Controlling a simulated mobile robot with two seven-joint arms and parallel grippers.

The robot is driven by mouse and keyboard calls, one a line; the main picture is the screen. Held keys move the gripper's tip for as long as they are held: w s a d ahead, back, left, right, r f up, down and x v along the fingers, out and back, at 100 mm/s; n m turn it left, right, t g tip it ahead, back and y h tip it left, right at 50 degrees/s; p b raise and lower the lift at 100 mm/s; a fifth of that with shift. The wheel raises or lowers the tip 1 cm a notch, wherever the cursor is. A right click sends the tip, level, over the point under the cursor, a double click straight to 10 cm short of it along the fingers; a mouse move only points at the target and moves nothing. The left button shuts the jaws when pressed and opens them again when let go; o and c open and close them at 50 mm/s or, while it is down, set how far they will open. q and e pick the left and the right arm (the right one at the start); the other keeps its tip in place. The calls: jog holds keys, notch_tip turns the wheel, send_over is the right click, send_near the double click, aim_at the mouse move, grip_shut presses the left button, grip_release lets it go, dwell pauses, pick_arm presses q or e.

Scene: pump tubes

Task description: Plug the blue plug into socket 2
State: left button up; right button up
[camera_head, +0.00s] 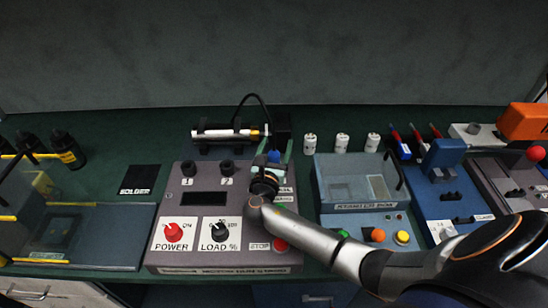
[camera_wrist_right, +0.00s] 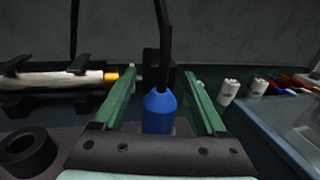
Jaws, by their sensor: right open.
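The blue plug (camera_wrist_right: 158,108) stands upright with a black cable rising from its top. It sits between the two green fingers of my right gripper (camera_wrist_right: 161,80), which is open, with a gap on each side of the plug. In the head view the plug (camera_head: 273,156) is mostly hidden by my right gripper (camera_head: 271,168), at the panel's back right corner. Socket 2 (camera_head: 227,167) is a dark ring on the grey panel, left of the gripper and empty. Socket 1 (camera_head: 187,168) is further left. My left gripper is not in view.
The grey control panel (camera_head: 205,199) bears a red POWER knob (camera_head: 173,232) and a LOAD knob (camera_head: 220,232). A tube in black holders (camera_head: 225,134) lies behind it. White cylinders (camera_head: 310,144) and a grey-blue basin unit (camera_head: 350,207) stand to the right.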

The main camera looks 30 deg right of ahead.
jog(key=shift+c, duration=0.3)
grip_shut()
dwell(0.3)
